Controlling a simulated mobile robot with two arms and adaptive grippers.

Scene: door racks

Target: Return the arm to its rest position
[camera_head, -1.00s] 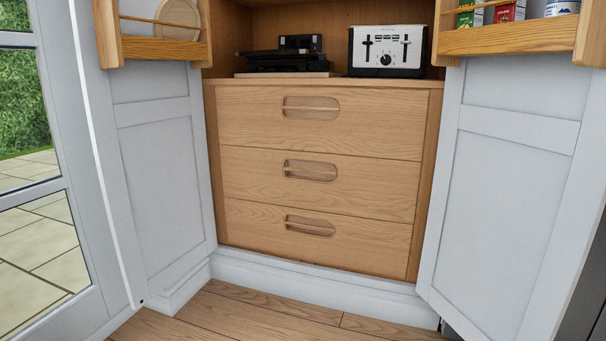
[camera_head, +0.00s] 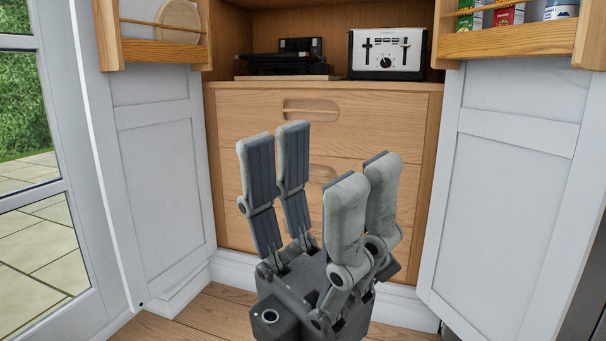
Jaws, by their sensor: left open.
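My left gripper (camera_head: 322,190) stands upright in the lower middle of the head view. Its grey fingers point up and are spread apart, with nothing between them. It is in front of the wooden drawers (camera_head: 400,125) and hides much of the lower ones. I cannot tell from this view how far it is from the drawer fronts. The rest of the left arm is out of view below. My right gripper is not in view.
Two white cabinet doors stand open, one at left (camera_head: 160,170) and one at right (camera_head: 515,180), with wooden door racks on top. A toaster (camera_head: 387,54) and a black appliance (camera_head: 285,60) sit on the shelf above the drawers. Wooden floor (camera_head: 215,310) shows below.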

